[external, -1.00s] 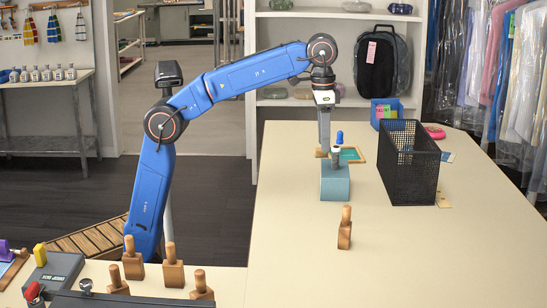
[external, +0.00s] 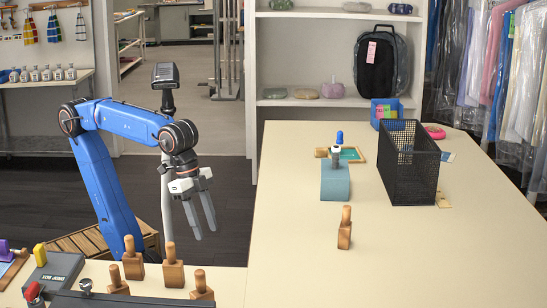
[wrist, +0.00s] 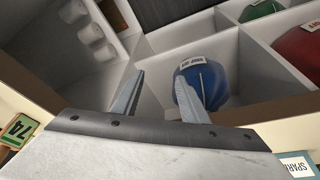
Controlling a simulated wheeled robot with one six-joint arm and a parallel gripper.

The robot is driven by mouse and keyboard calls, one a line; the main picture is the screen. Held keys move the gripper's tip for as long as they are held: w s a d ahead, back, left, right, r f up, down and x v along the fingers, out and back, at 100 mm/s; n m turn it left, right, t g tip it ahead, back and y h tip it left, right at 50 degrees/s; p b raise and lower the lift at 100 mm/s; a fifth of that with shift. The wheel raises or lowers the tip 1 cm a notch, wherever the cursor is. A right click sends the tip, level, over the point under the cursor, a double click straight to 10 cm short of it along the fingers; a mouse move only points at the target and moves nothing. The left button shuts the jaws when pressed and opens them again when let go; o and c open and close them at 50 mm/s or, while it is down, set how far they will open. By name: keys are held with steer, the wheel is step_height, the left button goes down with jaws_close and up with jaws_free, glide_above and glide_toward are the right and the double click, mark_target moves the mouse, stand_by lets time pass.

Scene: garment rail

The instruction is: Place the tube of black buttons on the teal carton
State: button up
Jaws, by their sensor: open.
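The teal carton (external: 335,184) stands near the left edge of the long cream table in the external view. In the wrist view my two open fingers (wrist: 162,77) hang over white compartments. A blue rounded item with a label (wrist: 203,85) lies in one compartment, behind the right finger and apparently not gripped.
A black mesh basket (external: 408,168) stands right of the carton. A wooden peg block (external: 345,228) stands in front. Several more wooden blocks (external: 172,268) stand on the near counter.

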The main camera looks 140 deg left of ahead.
steer(key=s+d+f+m, duration=0.1)
steer(key=s+d+f, duration=0.1)
steer(key=f, duration=0.3)
steer(key=s+d+f, duration=0.2)
steer(key=s+f, duration=0.2)
steer(key=s+d+f+m+t, duration=0.1)
steer(key=s+d+f, duration=0.1)
steer(key=s+f, duration=0.2)
steer(key=shift+d+f+m+h, duration=0.3)
steer(key=shift+f+h, duration=0.1)
steer(key=shift+f, duration=0.45)
